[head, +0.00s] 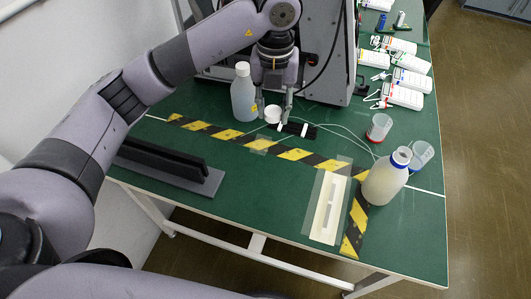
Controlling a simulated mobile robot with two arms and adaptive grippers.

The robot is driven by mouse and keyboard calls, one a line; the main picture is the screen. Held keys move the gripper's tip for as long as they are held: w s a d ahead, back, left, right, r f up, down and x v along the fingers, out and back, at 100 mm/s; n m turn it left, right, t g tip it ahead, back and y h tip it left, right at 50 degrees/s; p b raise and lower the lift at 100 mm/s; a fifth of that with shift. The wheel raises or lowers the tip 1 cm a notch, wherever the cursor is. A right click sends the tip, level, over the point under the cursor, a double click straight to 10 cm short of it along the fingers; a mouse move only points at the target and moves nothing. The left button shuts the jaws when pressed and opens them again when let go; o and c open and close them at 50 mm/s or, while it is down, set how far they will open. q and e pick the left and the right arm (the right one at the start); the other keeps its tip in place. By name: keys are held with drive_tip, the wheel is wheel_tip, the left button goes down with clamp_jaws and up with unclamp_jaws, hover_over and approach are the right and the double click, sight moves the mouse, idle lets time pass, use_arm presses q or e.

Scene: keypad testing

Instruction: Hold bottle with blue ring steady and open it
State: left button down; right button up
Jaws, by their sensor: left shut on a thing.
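The bottle with the blue ring (386,180) stands upright near the right edge of the green table, on the striped tape. Its blue ring sits around the neck, and its mouth looks open with no cap on it. My left gripper (272,110) is far to its left, pointing down in front of the grey machine. It is shut on a small white round piece that looks like a cap (273,114). My right gripper is not in view.
A second bottle with a white cap (243,93) stands just left of my left gripper. White handheld devices (402,96) line the back right. A dark grey stand (170,167) lies front left.

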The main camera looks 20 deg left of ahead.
use_arm(q)
drive_tip(key=shift+d+f+n, duration=0.15)
drive_tip(key=shift+n, duration=0.65)
drive_tip(key=p, duration=0.1)
hover_over(272, 166)
wheel_tip(272, 166, down, 15)
drive_tip(key=shift+r, duration=0.2)
drive_tip(key=shift+f, duration=2.65)
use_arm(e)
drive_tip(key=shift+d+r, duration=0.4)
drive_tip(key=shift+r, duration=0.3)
use_arm(q)
drive_tip(key=shift+f, duration=0.15)
drive_tip(key=c, duration=1.2)
unclamp_jaws()
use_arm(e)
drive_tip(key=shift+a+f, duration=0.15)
